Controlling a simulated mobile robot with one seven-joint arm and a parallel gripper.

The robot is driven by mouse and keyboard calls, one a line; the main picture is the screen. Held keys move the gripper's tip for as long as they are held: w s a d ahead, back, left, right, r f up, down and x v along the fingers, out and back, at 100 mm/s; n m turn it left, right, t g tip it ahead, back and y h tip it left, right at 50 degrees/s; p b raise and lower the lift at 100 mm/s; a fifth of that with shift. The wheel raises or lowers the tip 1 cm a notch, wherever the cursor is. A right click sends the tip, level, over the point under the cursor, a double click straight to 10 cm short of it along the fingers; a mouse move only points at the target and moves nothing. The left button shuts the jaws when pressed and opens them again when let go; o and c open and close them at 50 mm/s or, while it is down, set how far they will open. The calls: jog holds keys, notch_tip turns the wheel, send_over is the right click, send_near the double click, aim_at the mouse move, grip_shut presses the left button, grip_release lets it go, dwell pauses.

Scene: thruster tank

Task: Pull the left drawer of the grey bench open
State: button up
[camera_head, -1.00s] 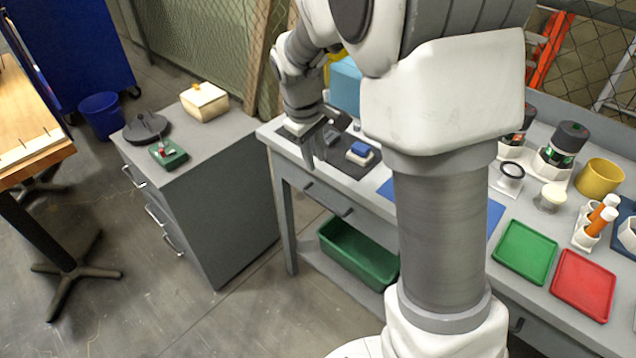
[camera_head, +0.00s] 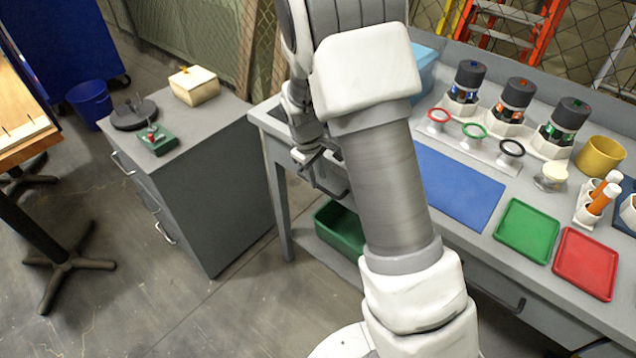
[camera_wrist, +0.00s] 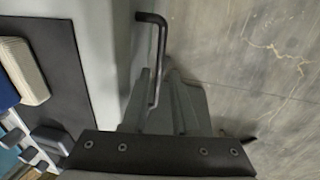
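The grey bench (camera_head: 262,113) stands right of centre in the head view, its left drawer front mostly behind my arm. In the wrist view the drawer's dark bar handle (camera_wrist: 160,40) runs along the bench's front edge. My gripper (camera_wrist: 160,85) is open, with one finger on each side of the handle's near part. A gap shows between the bar and the right finger; whether the left finger touches it I cannot tell. In the head view my gripper (camera_head: 312,168) is at the bench's front, partly hidden by my arm. The drawer looks closed.
A green bin (camera_head: 338,228) sits below the drawer. A blue mat (camera_head: 455,185), green tray (camera_head: 527,230) and red tray (camera_head: 585,262) lie on the bench top.

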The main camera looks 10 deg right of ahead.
jog(key=shift+w+d+f, duration=0.1)
jog(key=shift+f, duration=0.5)
jog(key=shift+w+d+f, duration=0.1)
jog(key=shift+f, duration=0.5)
grip_shut()
dwell(0.6)
